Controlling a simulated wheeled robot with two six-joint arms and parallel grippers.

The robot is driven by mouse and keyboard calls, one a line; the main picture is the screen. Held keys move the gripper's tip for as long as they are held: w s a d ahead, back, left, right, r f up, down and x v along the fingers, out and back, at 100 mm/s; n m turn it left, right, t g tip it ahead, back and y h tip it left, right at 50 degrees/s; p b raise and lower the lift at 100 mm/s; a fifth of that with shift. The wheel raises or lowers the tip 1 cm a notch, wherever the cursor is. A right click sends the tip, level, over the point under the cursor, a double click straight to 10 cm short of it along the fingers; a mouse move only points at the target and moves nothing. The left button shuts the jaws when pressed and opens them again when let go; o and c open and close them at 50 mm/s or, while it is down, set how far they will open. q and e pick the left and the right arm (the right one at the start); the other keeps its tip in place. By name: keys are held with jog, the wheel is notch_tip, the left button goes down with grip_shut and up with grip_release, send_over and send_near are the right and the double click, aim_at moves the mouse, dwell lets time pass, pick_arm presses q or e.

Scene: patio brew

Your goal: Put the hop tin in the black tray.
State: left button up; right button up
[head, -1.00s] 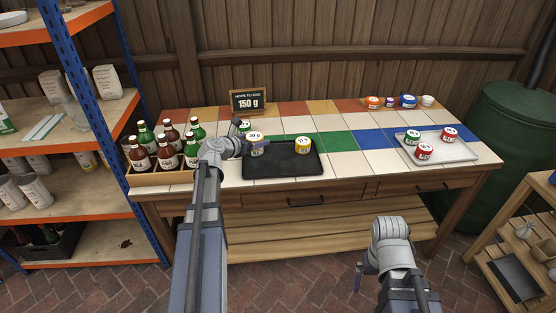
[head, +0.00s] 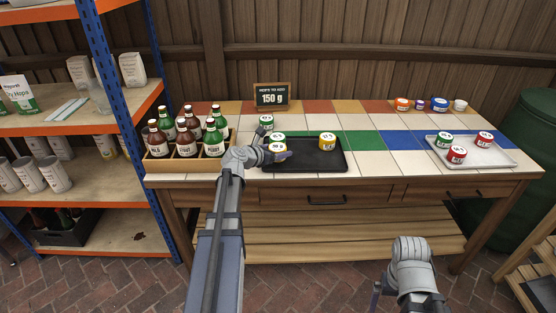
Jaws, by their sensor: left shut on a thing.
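My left gripper (head: 284,153) is shut on a hop tin with a pale, yellow-edged lid (head: 277,147), at the left end of the black tray (head: 325,165). Whether its bottom touches the tray is hidden. A green-marked tin (head: 277,136) shows just behind it, partly covered. A yellow tin (head: 327,141) stands in the tray, right of the gripper. Another green-marked tin (head: 266,122) stands on the tiles behind the tray. My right gripper (head: 376,297) hangs low in front of the table, and its fingers do not show clearly.
A wooden crate of bottles (head: 187,163) stands left of the tray. A sign reading 150 g (head: 271,96) stands behind. A light tray (head: 490,157) at the right holds red and green tins. Small tubs (head: 402,104) line the back edge. Tiles between the trays are clear.

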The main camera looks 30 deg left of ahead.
pick_arm(q)
jog(key=shift+f+b, duration=0.4)
jog(key=shift+f, duration=0.55)
pick_arm(e)
jog(key=shift+f, duration=0.9)
pick_arm(q)
jog(key=shift+f, duration=0.15)
jog(key=o, duration=1.2)
jog(key=shift+o, duration=0.2)
pick_arm(e)
jog(key=shift+f, duration=0.15)
pick_arm(q)
jog(key=shift+r, duration=0.35)
jog(key=p+v, duration=0.4)
jog(key=v, duration=0.6)
jog(key=shift+s+r, duration=0.1)
jog(key=shift+s, duration=0.2)
jog(key=shift+s+a+r+p, duration=0.15)
jog(key=shift+s+p, duration=0.15)
jog(key=shift+s, duration=0.35)
pick_arm(e)
jog(key=shift+r, duration=2.5)
